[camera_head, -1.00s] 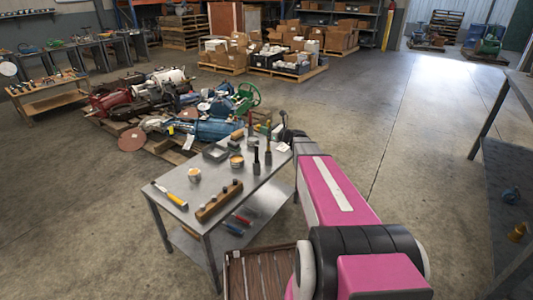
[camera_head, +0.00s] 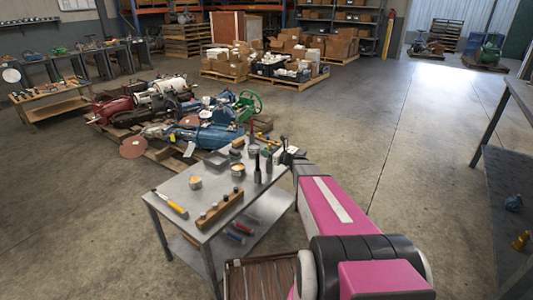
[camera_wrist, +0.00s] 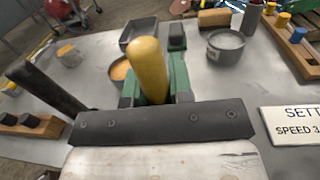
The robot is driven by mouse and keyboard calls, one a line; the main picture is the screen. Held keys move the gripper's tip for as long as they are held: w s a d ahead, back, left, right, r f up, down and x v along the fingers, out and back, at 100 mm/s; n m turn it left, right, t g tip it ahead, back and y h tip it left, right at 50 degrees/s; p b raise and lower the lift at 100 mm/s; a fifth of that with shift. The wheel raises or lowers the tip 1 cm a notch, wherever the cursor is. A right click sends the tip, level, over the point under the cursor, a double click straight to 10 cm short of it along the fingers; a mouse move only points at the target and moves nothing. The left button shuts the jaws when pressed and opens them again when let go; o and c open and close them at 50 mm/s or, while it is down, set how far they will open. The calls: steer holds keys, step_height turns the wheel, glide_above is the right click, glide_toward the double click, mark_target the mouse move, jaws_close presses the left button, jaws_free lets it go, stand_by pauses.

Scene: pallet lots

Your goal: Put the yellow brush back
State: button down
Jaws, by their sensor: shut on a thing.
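My gripper (camera_wrist: 156,88) has green fingers closed around a thick yellow handle, which I take to be the yellow brush (camera_wrist: 148,62). The handle stands up toward the wrist camera; its lower end is hidden by the fingers. It is over the grey metal table (camera_head: 190,188), near the far right end. In the head view my arm reaches there, and the gripper and brush are too small to make out. Another yellow-handled tool (camera_head: 171,204) lies flat at the table's near left.
An orange-filled tin (camera_wrist: 119,70), a grey tin (camera_wrist: 225,46), a grey tray (camera_wrist: 138,31) and a printed card (camera_wrist: 294,124) surround the gripper. A dark upright tool (camera_wrist: 46,86) stands at left. A wooden block with pegs (camera_head: 220,207) stands on the table.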

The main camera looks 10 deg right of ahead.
steer(key=c, duration=1)
jaws_free()
